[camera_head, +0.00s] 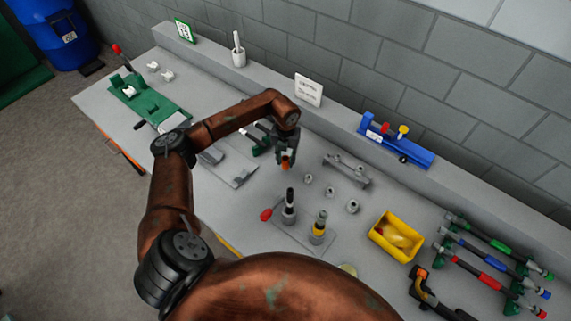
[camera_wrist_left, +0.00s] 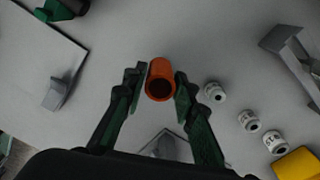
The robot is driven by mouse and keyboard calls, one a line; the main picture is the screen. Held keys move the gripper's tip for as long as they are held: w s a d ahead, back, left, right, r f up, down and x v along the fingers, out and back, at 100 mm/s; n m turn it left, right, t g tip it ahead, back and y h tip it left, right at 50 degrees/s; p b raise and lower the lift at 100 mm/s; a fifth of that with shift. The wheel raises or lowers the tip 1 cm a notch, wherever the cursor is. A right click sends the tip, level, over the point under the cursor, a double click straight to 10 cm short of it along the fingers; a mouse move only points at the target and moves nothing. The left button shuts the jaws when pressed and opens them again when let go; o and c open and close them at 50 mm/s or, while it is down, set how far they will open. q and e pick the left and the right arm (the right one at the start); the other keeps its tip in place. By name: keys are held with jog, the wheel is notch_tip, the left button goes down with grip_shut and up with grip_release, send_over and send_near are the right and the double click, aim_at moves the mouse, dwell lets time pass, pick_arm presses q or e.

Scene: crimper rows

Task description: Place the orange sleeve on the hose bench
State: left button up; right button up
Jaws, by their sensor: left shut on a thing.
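The orange sleeve (camera_head: 286,162) is a short hollow tube, held between the fingers of my left gripper (camera_head: 287,147). In the left wrist view the sleeve (camera_wrist_left: 160,78) sits between the green-and-black fingertips (camera_wrist_left: 158,92), its open end towards the camera. The gripper is shut on it above the long grey bench (camera_head: 255,205); the height of the gap is hard to judge. The sleeve is left of the grey fittings and behind the plate with two upright posts. My right gripper is not in view.
Grey fittings (camera_head: 330,192) and a grey bracket (camera_head: 346,169) stand close right. Two posts (camera_head: 289,207) (camera_head: 319,227) stand on a plate in front. Further right are a yellow bin (camera_head: 381,239) and a rack of coloured hoses (camera_head: 487,262). A flat grey plate (camera_head: 232,169) lies left.

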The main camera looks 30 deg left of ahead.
aim_at(285, 164)
pick_arm(q)
jog(key=shift+f, duration=1.4)
jog(key=shift+f, duration=0.1)
jog(key=o, duration=0.9)
jog(key=shift+o, duration=0.2)
notch_tip(285, 164, up, 12)
